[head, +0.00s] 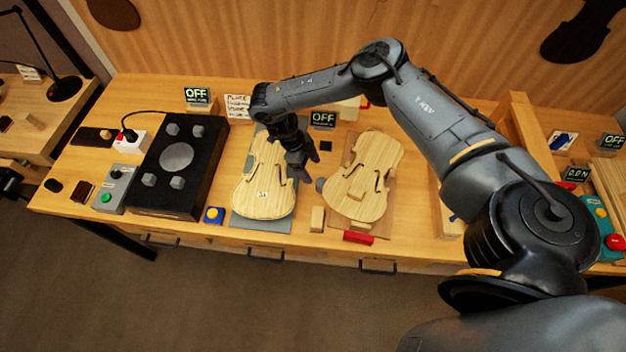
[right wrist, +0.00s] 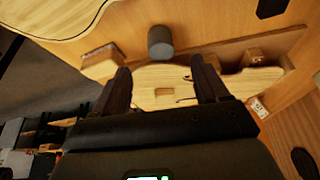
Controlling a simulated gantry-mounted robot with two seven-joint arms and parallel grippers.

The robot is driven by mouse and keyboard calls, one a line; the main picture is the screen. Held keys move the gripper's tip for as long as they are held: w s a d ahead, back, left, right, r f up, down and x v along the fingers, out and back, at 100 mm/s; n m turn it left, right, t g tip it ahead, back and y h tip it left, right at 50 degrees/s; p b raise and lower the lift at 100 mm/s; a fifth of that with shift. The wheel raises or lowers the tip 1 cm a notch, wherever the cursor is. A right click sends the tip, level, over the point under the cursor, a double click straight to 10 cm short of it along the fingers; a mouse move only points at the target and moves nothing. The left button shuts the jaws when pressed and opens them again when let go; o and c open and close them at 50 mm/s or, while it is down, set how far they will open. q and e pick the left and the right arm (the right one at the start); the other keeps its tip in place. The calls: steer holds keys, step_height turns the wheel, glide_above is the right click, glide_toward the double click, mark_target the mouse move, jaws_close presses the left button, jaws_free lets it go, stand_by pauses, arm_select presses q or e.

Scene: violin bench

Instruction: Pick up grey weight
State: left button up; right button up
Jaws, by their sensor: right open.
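The grey weight (head: 320,185) is a small grey cylinder between the two violin plates on the bench, partly hard to make out beside the right plate. It shows clearly in the right wrist view as a dark grey cylinder (right wrist: 160,43), just beyond the fingertips. My right gripper (head: 307,171) is above the right side of the left violin plate, close to the weight. In the right wrist view its two fingers (right wrist: 162,75) are spread apart with nothing between them, and the weight is apart from them. My left gripper is not in view.
A left violin plate (head: 262,190) lies on a grey mat and a right violin plate (head: 364,170) on a brown board. A small wooden block (head: 317,219) and a red item (head: 359,237) are near the front edge. A black box (head: 177,190) stands left.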

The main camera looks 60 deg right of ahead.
mark_target(320, 182)
steer(key=x, duration=0.3)
steer(key=shift+s+f, duration=0.25)
steer(key=shift+s, duration=0.15)
steer(key=shift+p+x, duration=0.3)
steer(key=shift+x, duration=2.65)
steer(key=shift+w, duration=0.15)
jaws_close()
